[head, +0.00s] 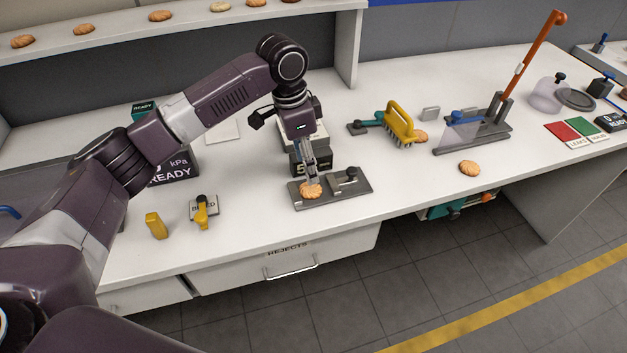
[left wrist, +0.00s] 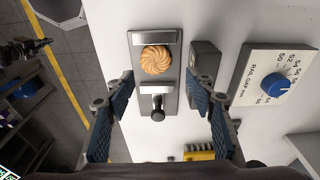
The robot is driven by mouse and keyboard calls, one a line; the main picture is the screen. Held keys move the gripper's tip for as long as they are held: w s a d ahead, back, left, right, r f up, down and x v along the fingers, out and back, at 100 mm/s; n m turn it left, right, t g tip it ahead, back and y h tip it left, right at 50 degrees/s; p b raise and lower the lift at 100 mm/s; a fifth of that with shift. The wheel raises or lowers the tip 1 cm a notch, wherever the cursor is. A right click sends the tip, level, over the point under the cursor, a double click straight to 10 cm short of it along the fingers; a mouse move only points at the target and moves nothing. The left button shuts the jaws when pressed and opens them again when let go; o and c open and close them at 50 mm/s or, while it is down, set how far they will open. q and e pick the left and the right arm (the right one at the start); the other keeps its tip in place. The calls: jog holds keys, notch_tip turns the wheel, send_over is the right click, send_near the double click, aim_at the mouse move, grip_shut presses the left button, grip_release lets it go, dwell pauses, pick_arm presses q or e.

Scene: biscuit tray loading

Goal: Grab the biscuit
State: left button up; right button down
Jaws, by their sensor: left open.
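A round, ridged golden biscuit (head: 312,190) lies on a grey metal fixture plate (head: 330,201) near the front edge of the white bench. In the left wrist view the biscuit (left wrist: 156,60) sits on the plate (left wrist: 170,113), between an end block and a black-knobbed clamp post (left wrist: 157,104). My left gripper (head: 308,181) is right above the biscuit in the head view. In the left wrist view its two blue-padded fingers (left wrist: 166,90) are spread wide, one to each side of the plate, with nothing between them. My right gripper is not in view.
Another biscuit (head: 469,168) lies on the bench to the right. A yellow spiked tool (head: 399,122) and a stand with an orange lever (head: 530,55) stand behind. Yellow blocks (head: 156,225) are at the left. A shelf holds several biscuits.

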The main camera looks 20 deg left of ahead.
aim_at(310, 187)
pick_arm(q)
jog(key=f, duration=0.1)
jog(key=s+f+p, duration=0.1)
jog(key=shift+d+f, duration=0.15)
jog(key=shift+f, duration=0.25)
jog(key=f, duration=0.1)
jog(key=f+p, duration=0.1)
jog(key=shift+w+d+f, duration=0.15)
jog(key=shift+w+f, duration=0.05)
jog(key=shift+f, duration=0.55)
jog(key=c, duration=0.5)
jog(key=shift+r, duration=0.1)
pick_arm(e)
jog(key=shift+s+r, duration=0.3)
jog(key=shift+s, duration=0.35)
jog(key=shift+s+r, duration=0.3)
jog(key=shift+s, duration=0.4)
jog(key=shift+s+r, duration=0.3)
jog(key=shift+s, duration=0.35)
